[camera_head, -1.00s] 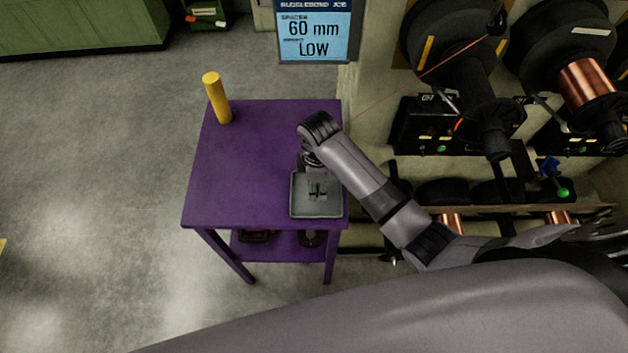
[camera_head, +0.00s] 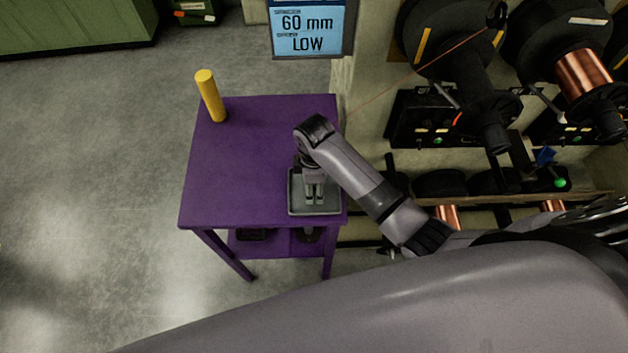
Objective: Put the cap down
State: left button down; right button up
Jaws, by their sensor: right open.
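My right gripper (camera_head: 314,198) is over the grey tray (camera_head: 296,209) at the front right corner of the purple table (camera_head: 237,165). It points down and its fingers are open. I cannot make out a cap; the gripper and wrist cover part of the tray, and the rest of its floor looks bare. I cannot tell whether the fingertips touch the tray. My left gripper is not in view.
A yellow post (camera_head: 210,96) stands at the table's back left corner. A blue sign (camera_head: 309,32) reads "60 mm" and "LOW". Racks with spools, one of copper wire (camera_head: 582,74), stand on the right. The table's middle and left are clear.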

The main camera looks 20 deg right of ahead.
notch_tip(320, 180, up, 9)
jog(key=shift+w+f+b, duration=0.1)
jog(key=shift+f+b, duration=0.05)
jog(key=shift+b, duration=1)
notch_tip(320, 180, up, 3)
jog(key=shift+r+p, duration=0.2)
jog(key=shift+p, duration=0.7)
